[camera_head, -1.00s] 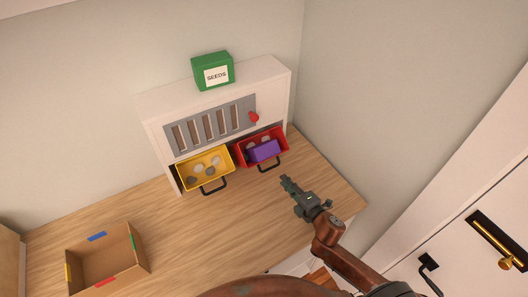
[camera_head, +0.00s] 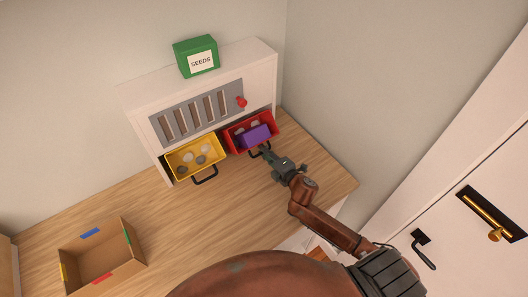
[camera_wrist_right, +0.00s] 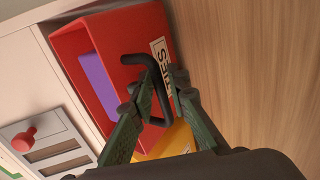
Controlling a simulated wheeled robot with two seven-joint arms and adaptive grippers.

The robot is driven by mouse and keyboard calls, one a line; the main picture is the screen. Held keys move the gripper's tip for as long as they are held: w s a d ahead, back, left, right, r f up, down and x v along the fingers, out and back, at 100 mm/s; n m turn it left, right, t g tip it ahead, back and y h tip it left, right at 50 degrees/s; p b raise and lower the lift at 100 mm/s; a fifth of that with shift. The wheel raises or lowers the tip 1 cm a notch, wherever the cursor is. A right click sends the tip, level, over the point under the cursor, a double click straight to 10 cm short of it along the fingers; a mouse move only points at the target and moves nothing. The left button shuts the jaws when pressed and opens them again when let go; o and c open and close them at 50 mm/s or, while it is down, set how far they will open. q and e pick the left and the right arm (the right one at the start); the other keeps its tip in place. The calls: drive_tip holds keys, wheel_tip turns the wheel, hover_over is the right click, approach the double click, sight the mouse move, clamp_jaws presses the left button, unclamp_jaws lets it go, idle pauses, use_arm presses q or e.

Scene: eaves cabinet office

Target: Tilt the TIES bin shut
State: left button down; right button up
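The red TIES bin (camera_head: 272,122) is tilted open at the right of the white cabinet, with a purple block (camera_head: 254,135) and something greyish inside. In the right wrist view the bin (camera_wrist_right: 125,32) shows a white label (camera_wrist_right: 161,65), partly covered, and a black bar handle (camera_wrist_right: 160,78). My right gripper (camera_head: 264,153) is at the bin's front by the handle. Its green fingers (camera_wrist_right: 160,100) are apart, with part of the handle between or just beyond them; contact is unclear. My left gripper is out of view.
A yellow bin (camera_head: 181,175) with several stones is open beside the red one. The cabinet (camera_head: 140,100) has a slotted grey panel, a red knob (camera_head: 241,101) and a green SEEDS box (camera_head: 196,57) on top. A cardboard box (camera_head: 103,265) stands left; the desk between is clear.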

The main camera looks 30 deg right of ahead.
drive_tip(key=shift+c, duration=0.3)
clamp_jaws()
idle(0.3)
